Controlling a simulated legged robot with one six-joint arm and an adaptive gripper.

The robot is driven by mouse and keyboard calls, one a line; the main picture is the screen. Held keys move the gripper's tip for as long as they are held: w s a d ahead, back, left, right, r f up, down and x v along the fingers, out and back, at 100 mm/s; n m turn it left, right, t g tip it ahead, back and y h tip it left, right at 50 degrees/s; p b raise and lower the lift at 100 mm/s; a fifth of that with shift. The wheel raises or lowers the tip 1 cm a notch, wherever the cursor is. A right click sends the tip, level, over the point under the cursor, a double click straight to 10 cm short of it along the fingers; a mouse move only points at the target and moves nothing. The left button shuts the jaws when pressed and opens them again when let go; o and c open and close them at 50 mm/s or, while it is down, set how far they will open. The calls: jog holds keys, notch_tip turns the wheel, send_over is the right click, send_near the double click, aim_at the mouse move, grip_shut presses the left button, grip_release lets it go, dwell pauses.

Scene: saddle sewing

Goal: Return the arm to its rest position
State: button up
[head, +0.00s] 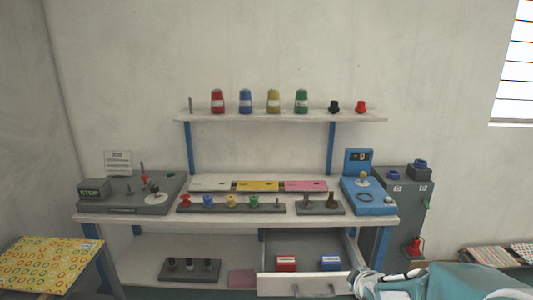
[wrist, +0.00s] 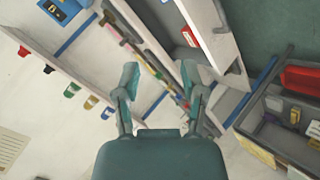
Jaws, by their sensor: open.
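My gripper (wrist: 160,82) shows in the wrist view with its two teal fingers spread apart and nothing between them. The bench with its shelf lies beyond the fingers, tilted in that view. In the head view, part of my teal and white arm (head: 440,284) is at the bottom right, in front of the right end of the workbench (head: 240,219). The open drawer (head: 307,284) is just left of it. Whether the arm touches the drawer cannot be told.
The drawer holds a red box (head: 286,264) and a blue box (head: 330,263). Thread spools stand on the upper shelf (head: 280,116). A grey cabinet (head: 405,205) stands at right, a patterned table (head: 50,262) at left. A dark case (wrist: 285,125) is at right in the wrist view.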

jog(key=s+a+r+m+g, duration=0.1)
jog(key=s+a+r+m, duration=0.1)
jog(key=s, duration=0.6)
jog(key=s+a+r+m+g, duration=0.2)
jog(key=s+r+m, duration=0.3)
jog(key=s, duration=0.3)
jog(key=s+a+r+m+g+y, duration=0.1)
jog(key=s+a+r+m, duration=0.2)
jog(key=s, duration=0.4)
jog(key=shift+s+r+m+g, duration=0.25)
jog(key=shift+s+m+g, duration=0.15)
jog(key=shift+m, duration=0.1)
